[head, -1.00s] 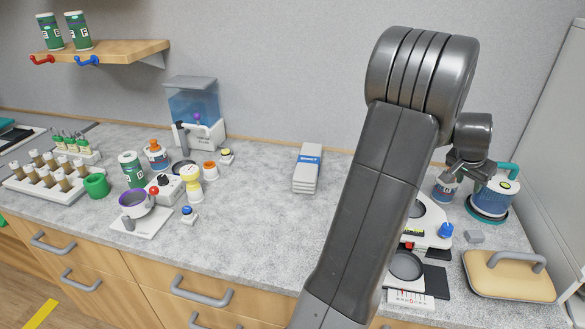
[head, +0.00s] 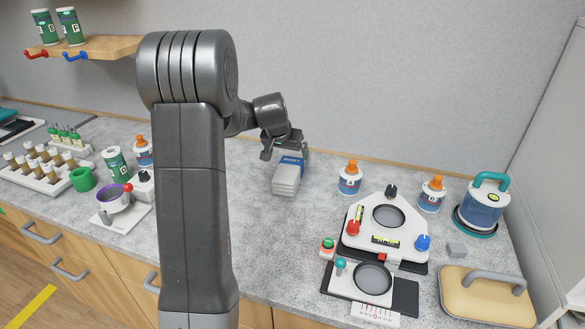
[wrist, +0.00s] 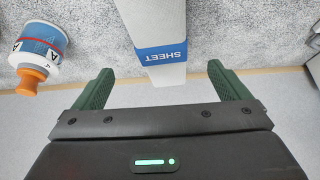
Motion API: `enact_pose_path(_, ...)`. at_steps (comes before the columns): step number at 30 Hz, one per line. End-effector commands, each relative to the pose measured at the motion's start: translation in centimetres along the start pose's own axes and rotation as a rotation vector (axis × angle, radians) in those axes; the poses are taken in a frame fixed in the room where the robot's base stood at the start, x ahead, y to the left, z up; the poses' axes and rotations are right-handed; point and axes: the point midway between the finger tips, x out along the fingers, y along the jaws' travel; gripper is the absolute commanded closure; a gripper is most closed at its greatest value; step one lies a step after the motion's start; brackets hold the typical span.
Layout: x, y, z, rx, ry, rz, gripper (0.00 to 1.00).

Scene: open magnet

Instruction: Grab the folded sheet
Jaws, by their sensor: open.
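The folded sheet (head: 286,183) is a pale grey folded stack with a blue band marked SHEET. It lies on the grey counter toward the back wall. In the wrist view the sheet (wrist: 157,25) runs between my two green fingers, with clear gaps on both sides. My gripper (head: 286,155) is open and sits over the sheet's far, banded end, covering part of it in the head view. In the wrist view my gripper (wrist: 165,75) holds nothing, and neither finger touches the sheet.
Bottle A (head: 349,178) with an orange cap stands right of the sheet; it also shows in the wrist view (wrist: 40,45). A white device (head: 387,225) with knobs is further right. The wall (head: 380,80) is close behind. Counter in front of the sheet is clear.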

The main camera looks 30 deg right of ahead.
Motion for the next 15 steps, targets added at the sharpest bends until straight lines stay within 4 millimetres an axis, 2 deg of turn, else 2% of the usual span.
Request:
enact_pose_path(6, 3.8, 0.1, -0.1, 0.000, -0.003, 0.001, 0.05)
enact_pose_path(10, 5.3, 0.1, -0.1, -0.001, -0.002, 0.001, 0.05)
enact_pose_path(15, 6.0, 0.0, -0.2, 0.000, 0.000, 0.000, 0.05)
